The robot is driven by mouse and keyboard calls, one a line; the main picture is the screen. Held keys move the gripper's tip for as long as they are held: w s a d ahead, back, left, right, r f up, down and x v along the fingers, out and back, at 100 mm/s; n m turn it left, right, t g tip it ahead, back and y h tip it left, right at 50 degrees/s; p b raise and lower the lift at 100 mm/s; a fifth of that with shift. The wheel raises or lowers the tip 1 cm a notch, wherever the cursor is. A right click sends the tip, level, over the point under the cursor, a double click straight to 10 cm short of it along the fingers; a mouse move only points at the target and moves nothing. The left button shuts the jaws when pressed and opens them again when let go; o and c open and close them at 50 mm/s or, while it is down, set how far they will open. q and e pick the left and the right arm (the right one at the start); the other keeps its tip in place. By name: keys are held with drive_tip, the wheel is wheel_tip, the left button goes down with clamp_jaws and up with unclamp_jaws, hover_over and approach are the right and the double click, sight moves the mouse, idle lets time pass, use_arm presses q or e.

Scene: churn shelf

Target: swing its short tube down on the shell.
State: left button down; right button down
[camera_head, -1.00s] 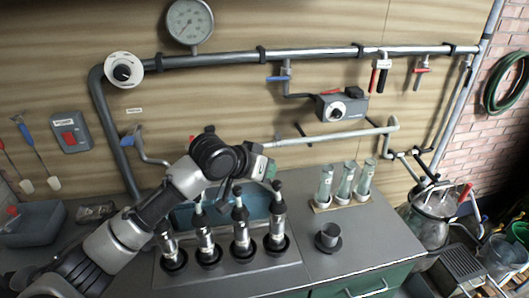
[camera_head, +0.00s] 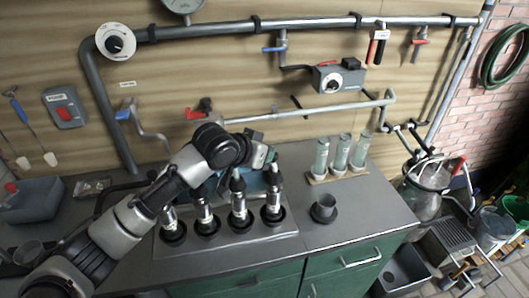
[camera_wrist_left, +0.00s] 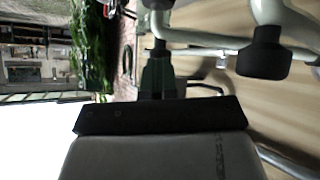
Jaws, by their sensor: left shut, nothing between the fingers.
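Several metal shells with dark short tubes on top stand upright in a row of dark holders on the counter in the head view. The left wrist view shows the shut dark green fingers (camera_wrist_left: 160,72), with no shell clearly visible. My right gripper is not in view.
A small dark cup (camera_head: 324,208) stands right of the row. A rack of clear tubes (camera_head: 340,155) stands behind it. Pipes and valves (camera_head: 330,78) run along the wall. A glass jar (camera_head: 425,200) stands at the right. The front counter between is clear.

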use_arm(q)
drive_tip(key=shift+s+f, duration=0.1)
drive_tip(key=shift+f, duration=0.2)
